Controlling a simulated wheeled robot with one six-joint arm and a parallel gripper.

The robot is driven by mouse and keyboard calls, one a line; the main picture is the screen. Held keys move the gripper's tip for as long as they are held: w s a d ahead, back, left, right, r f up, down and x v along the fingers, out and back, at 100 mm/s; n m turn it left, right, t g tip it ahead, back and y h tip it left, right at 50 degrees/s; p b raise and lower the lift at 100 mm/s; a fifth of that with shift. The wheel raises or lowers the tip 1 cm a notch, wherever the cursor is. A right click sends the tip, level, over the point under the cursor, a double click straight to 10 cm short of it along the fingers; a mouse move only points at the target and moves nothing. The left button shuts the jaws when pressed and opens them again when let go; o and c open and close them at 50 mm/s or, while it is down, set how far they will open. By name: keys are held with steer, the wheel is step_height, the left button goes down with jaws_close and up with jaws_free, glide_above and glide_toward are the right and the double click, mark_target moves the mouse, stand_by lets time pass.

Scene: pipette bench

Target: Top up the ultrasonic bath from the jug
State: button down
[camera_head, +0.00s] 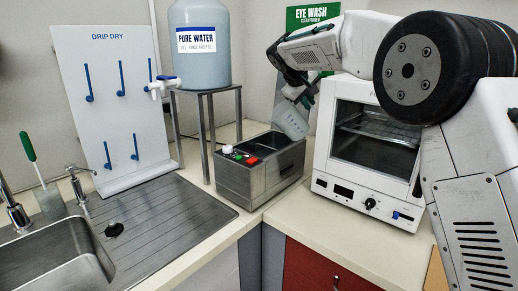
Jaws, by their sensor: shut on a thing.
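The ultrasonic bath (232,185) is a grey metal box with an open dark tank on top. Its front-left end has a white knob and red and green controls. It stands on the counter in the corner. The jug (291,123) is translucent pale blue and tilted, over the back right part of the bath's tank. My gripper (298,96) is shut on the jug, reaching in from the upper right. Its fingertips are small and partly hidden. I cannot make out any stream of water or the level in the tank.
A white oven (322,185) stands close to the right of the bath. A pure water tank (205,70) sits on a metal stand (208,140) behind left. A drip-dry rack (75,85), draining board (165,225) and sink (45,260) are on the left. Counter in front of the oven is clear.

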steer(key=shift+s+a+r+n+t+h, duration=0.15)
steer(key=shift+a+t+h, duration=0.1)
steer(key=shift+a+h, duration=0.3)
steer(key=shift+s+a+r+n+t+h, duration=0.15)
steer(key=shift+a+t+h, duration=0.1)
steer(key=shift+a+h, duration=0.25)
steer(key=shift+s+a+h+p, duration=0.1)
steer(key=shift+a+h+p, duration=0.05)
steer(key=shift+h+p, duration=0.3)
steer(key=shift+s+a+t+h+p, duration=0.1)
steer(key=shift+a+t+h+p, duration=0.25)
steer(key=shift+p, duration=0.2)
steer(key=shift+s+a+n+h, duration=0.1)
steer(key=shift+a+n+h, duration=0.15)
steer(key=shift+a+n, duration=0.1)
steer(key=shift+a+p, duration=0.25)
steer(key=shift+p, duration=0.2)
steer(key=shift+s+a+p, duration=0.15)
steer(key=shift+a+p, duration=0.2)
steer(key=shift+a, duration=0.05)
steer(key=shift+a, duration=0.1)
steer(key=shift+s+a, duration=0.1)
steer(key=shift+s+a+t+h+p, duration=0.3)
steer(key=shift+a+t+h+p, duration=0.35)
steer(key=shift+a+p, duration=0.3)
